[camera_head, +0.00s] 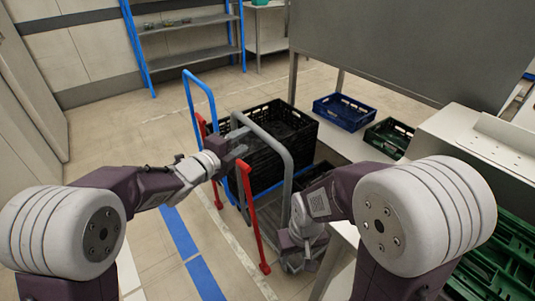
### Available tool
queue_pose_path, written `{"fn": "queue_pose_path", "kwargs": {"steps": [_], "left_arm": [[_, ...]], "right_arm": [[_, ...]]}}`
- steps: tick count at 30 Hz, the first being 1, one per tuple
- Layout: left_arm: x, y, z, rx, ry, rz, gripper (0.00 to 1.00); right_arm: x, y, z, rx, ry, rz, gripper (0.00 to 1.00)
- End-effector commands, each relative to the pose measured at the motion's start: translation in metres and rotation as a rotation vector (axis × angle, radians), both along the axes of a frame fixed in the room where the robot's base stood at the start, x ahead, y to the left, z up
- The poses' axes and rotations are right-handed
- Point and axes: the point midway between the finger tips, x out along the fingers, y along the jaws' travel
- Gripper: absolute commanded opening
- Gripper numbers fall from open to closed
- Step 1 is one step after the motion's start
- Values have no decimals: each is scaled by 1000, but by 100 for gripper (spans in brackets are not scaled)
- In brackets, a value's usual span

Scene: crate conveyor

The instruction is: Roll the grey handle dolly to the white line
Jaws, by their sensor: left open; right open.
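The grey handle (289,170) of a dolly stands upright in the middle of the view. Its lower part and deck are partly hidden by my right arm. My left gripper (240,145) is open beside the handle's left upper part; I cannot tell whether it touches. My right gripper (300,264) points down, low beside the handle's right upright, and is open; its fingers are partly unclear. A pale white line (238,248) runs along the floor to the left of the dolly, beside a blue stripe (183,238).
A blue-handled dolly (200,82) stands behind, next to black crates (262,165). Red bars (251,222) stand at the dollies' left side. A table with a blue crate (343,112) and a green crate (389,137) is on the right. The floor at left is clear.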

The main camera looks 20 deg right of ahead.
Motion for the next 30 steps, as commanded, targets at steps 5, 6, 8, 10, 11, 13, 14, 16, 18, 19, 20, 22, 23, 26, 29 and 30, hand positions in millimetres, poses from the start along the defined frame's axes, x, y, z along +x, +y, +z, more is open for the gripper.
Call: {"fn": "queue_pose_path", "kwargs": {"steps": [5, 6, 8, 10, 11, 13, 14, 16, 18, 19, 20, 22, 23, 26, 29, 30], "left_arm": [[0, -3, 0, -2, 1, -4, 44], [2, -6, -1, -2, 2, -4, 44], [8, -13, -3, -2, 2, -5, 44], [17, -23, -6, -3, 2, -3, 44], [22, -28, -7, -2, 3, -3, 44], [32, -39, -10, -2, 3, -3, 44], [37, -43, -11, -2, 2, -3, 44], [45, -53, -13, -2, 3, -2, 44], [52, -59, -14, -2, 2, -3, 44], [54, -61, -15, -1, 3, -2, 44], [56, -63, -15, -2, 3, -1, 44], [58, -66, -16, -2, 4, -1, 44], [59, -66, -16, -2, 4, -1, 44], [60, -67, -16, -2, 4, 0, 44], [60, -67, -16, -2, 4, 0, 44], [60, -67, -16, -2, 4, 0, 41]], "right_arm": [[0, 0, 0, 0, -1, 0, 44], [0, 0, 0, 0, -1, 0, 44], [0, 0, -1, 0, -1, 0, 44], [0, 0, -2, 0, -1, 0, 44], [0, 0, -2, 0, -1, 0, 44], [0, 0, -3, 0, -1, 0, 44], [0, 0, -3, 0, -1, 0, 44], [0, 0, -3, 0, -1, 0, 44], [0, 0, -3, 0, -1, 0, 44], [0, 0, -3, 0, -1, 0, 44], [0, 0, -3, 0, -1, 0, 44], [0, 0, -3, 0, -1, 0, 44], [0, 0, -3, 0, -1, 0, 44], [0, 0, -3, 0, -1, 0, 44], [0, 0, -3, 0, -1, 0, 44], [0, 0, -3, 0, -1, 0, 44]]}}
